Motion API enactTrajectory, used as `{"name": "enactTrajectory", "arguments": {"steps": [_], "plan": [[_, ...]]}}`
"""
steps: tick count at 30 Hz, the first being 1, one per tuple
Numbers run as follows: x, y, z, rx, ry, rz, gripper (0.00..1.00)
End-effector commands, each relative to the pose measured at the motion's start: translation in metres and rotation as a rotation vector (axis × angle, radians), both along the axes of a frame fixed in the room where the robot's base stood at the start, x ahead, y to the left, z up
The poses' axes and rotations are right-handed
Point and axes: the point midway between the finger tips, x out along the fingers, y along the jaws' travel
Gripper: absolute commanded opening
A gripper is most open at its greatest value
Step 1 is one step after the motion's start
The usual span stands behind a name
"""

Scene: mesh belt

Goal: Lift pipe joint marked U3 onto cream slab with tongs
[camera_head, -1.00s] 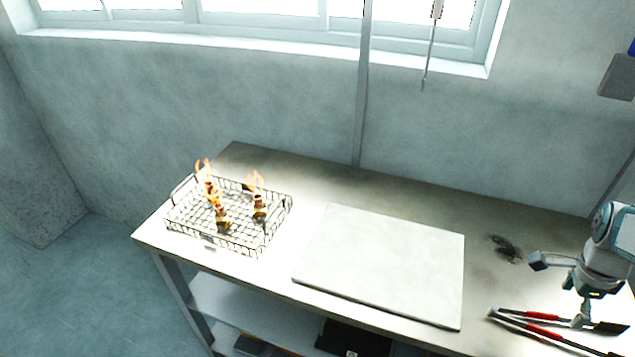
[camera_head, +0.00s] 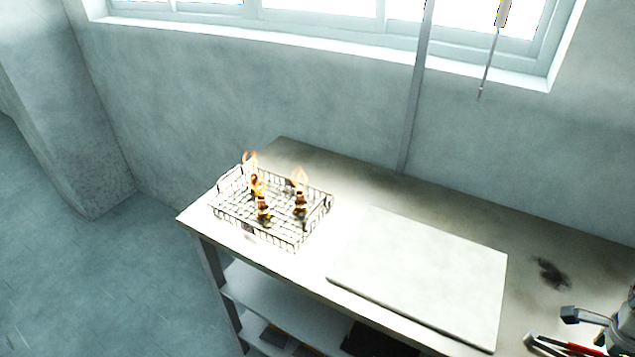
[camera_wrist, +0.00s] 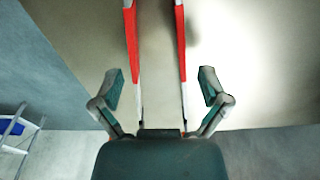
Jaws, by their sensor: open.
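Brown pipe joints (camera_head: 264,212) with small flames stand in a wire basket (camera_head: 272,243) at the left of the bench; I cannot read which is marked U3. The cream slab (camera_head: 420,275) lies flat and bare to the right of the basket. Tongs with red grips (camera_head: 583,350) lie at the lower right, partly cut off by the frame edge. In the wrist view the two arms of the tongs (camera_wrist: 181,45) run between my open fingers. My gripper (camera_wrist: 161,85) has a gap to the tongs on both sides. In the head view only part of it shows.
The bench top (camera_head: 350,187) is clear behind the basket and slab. A dark smudge (camera_head: 551,273) lies on the bench right of the slab. A lower shelf (camera_head: 290,300) with dark items is under the bench. A wall and window stand behind.

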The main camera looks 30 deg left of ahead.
Motion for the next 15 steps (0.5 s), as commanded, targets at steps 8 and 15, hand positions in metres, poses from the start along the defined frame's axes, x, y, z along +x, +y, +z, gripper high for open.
{"name": "enactTrajectory", "arguments": {"steps": [8,15], "plan": [[-0.0002,0.0002,-0.0001,0.000,0.001,0.000,0.50],[0.0001,0.0001,0.0030,0.000,0.000,0.000,0.50]]}}
